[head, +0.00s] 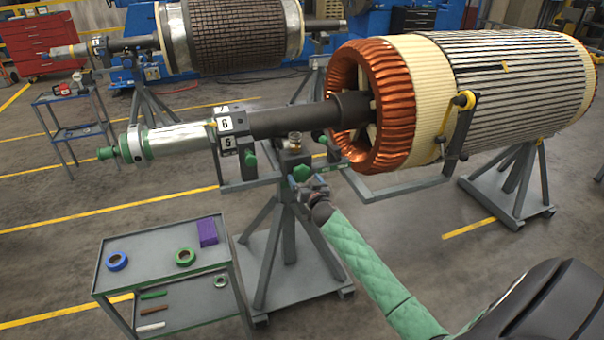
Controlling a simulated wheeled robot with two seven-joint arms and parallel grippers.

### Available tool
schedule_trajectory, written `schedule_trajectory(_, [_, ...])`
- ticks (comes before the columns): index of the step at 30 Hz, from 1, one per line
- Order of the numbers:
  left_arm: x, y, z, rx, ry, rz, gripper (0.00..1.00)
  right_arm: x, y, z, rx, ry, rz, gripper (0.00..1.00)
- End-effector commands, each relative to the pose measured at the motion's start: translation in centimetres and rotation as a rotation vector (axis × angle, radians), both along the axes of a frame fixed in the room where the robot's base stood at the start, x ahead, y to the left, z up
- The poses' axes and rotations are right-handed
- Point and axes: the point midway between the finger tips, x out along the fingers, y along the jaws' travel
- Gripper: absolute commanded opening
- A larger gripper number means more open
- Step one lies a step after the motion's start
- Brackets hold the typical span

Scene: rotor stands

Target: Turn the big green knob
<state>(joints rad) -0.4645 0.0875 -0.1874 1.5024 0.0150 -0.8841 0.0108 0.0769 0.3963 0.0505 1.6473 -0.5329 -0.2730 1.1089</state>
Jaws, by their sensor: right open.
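Several green knobs show on the rotor stand (290,215) in the head view. One green knob (301,172) sits low on the stand's head, just above my right gripper. Another green knob (249,162) is to its left, below the number block. A further green knob (319,137) is up and to the right. I cannot tell for sure which one is the big one. My right gripper (301,187) is open, at the end of the green-sleeved arm, close to the low knob. Contact cannot be made out. My left gripper is not in view.
The rotor's dark shaft (290,118) runs above the stand, with copper windings (385,105) to the right. A grey cart (165,285) with tape rolls stands at lower left. Another rotor (235,40) stands behind.

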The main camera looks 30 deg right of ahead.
Motion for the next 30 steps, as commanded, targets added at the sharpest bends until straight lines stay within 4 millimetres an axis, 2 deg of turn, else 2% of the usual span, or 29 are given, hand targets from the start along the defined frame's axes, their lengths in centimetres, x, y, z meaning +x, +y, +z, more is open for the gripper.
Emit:
schedule_trajectory(3, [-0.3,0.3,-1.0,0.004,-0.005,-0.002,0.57,1.5,-0.3,0.2,0.000,0.001,-0.001,0.86])
schedule_trajectory(9, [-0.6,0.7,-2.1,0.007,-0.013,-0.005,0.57,2.9,-0.7,0.1,-0.001,0.001,0.000,0.86])
schedule_trajectory(19, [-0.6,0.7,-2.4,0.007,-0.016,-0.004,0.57,3.2,-0.7,-0.1,-0.001,0.002,0.000,0.86])
schedule_trajectory(20, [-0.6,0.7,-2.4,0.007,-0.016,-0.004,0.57,3.2,-0.7,-0.1,-0.001,0.002,0.000,0.84])
schedule_trajectory(26, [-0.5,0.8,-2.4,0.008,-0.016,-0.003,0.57,3.2,-0.7,-0.1,-0.001,0.002,0.000,0.45])
schedule_trajectory(27, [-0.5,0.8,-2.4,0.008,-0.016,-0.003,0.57,3.2,-0.7,-0.1,-0.001,0.002,0.000,0.41])
schedule_trajectory(30, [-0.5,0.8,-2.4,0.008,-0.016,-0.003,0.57,3.2,-0.7,-0.1,-0.002,0.003,0.000,0.41])
